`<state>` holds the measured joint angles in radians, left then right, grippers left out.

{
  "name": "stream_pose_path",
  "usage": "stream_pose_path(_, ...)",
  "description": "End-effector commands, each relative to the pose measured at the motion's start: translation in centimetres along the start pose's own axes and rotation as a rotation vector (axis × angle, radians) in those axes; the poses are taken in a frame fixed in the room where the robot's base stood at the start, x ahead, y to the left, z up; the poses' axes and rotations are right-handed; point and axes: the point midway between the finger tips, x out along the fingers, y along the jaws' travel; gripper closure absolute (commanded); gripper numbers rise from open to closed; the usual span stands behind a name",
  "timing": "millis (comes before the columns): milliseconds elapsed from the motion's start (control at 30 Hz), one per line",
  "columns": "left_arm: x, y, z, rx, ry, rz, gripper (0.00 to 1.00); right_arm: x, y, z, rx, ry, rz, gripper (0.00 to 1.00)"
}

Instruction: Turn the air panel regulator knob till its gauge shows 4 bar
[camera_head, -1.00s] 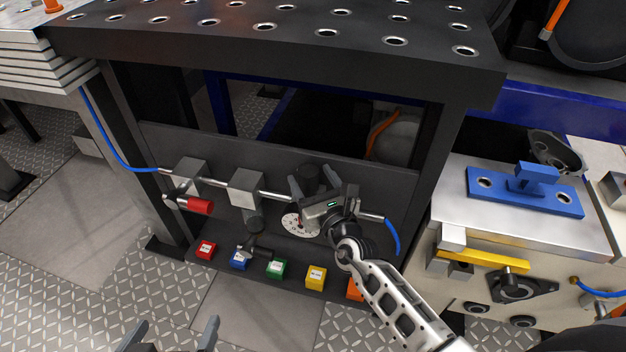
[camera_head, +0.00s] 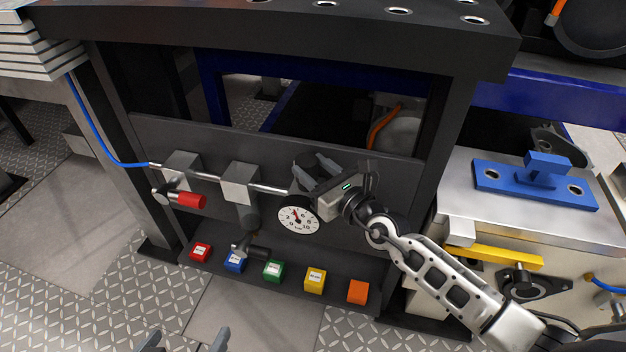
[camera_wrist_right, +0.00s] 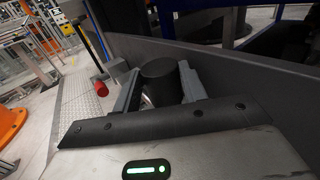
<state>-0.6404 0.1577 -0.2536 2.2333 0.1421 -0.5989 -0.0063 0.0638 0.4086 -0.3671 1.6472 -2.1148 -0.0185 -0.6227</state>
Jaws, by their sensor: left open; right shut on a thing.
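The regulator's dark round knob (camera_wrist_right: 160,72) sits between the two fingers of my right gripper (camera_wrist_right: 160,90) in the right wrist view. In the head view this gripper (camera_head: 312,174) is shut on the knob, at the right of the pipe line on the dark panel. The white gauge (camera_head: 298,221) is just below and left of it, with its face uncovered. Its red needle points up and slightly left, close to the 4 mark; I cannot read it exactly. My left gripper (camera_head: 186,343) is open and empty at the bottom edge.
A red-handled valve (camera_head: 190,200) and grey pipe blocks (camera_head: 239,184) lie left of the gauge. Red, blue, green, yellow and orange blocks line the shelf below. The dark perforated tabletop (camera_head: 300,22) overhangs above. A yellow-handled clamp (camera_head: 495,256) stands at the right.

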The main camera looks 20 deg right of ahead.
Motion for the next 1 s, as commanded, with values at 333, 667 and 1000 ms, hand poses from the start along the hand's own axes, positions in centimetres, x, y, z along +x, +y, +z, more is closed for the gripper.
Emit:
stream_pose_path(333, 0.29, 0.02, 0.21, -0.004, -0.006, 0.003, 0.00, -0.01, -0.09, 0.19, 0.000, 0.000, 0.009, 0.81)
stream_pose_path(667, 0.29, -0.03, 0.20, -0.003, -0.005, 0.002, 0.00, -0.01, -0.24, 0.14, -0.001, 0.000, 0.006, 0.36)
stream_pose_path(1000, 0.45, -0.12, 0.43, -0.003, -0.005, 0.001, 0.00, -0.71, -0.29, -0.06, -0.004, 0.003, 0.015, 0.36)
